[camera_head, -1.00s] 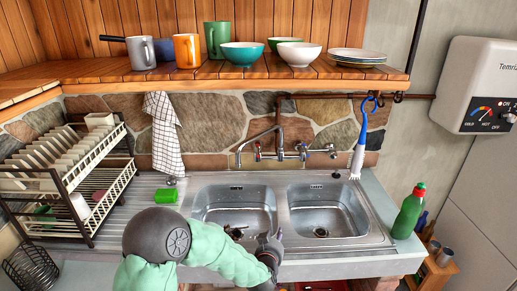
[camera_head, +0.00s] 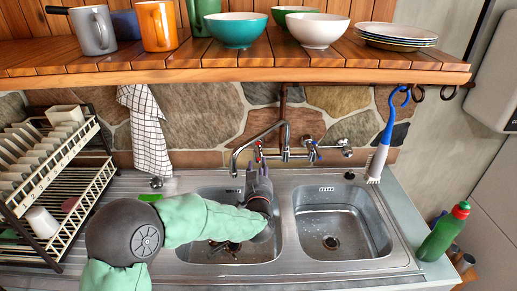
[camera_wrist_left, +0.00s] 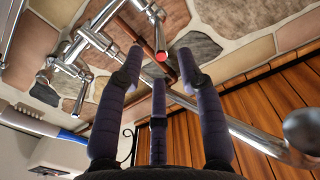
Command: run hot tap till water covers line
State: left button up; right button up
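The chrome mixer tap (camera_head: 285,156) is on the stone wall above the sink. Its red-marked hot handle (camera_head: 259,150) is on the left, and a blue-marked handle (camera_head: 316,153) is on the right. My left gripper (camera_head: 257,172) is over the left basin, just below and in front of the hot handle. In the left wrist view its fingers are spread, with the red-capped handle (camera_wrist_left: 162,56) beyond and between their tips; contact is unclear. The spout (camera_head: 237,160) hangs left of the gripper. My arm hides part of the left basin (camera_head: 190,205). I see no running water or fill line.
The right basin (camera_head: 340,215) is empty with its drain showing. A wooden shelf (camera_head: 230,74) with mugs, bowls and plates overhangs the tap. A brush (camera_head: 382,145) hangs at right, a green bottle (camera_head: 444,230) stands right of the sink, and a dish rack (camera_head: 60,190) is at left.

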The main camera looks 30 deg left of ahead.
aim_at(258, 146)
pick_arm(q)
jog(key=b+x, duration=0.1)
jog(key=x, duration=0.8)
jog(key=shift+w+a+b, duration=0.15)
jog(key=shift+w+b, duration=0.1)
jog(key=shift+b, duration=0.1)
jog(key=shift+c, duration=0.3)
grip_shut()
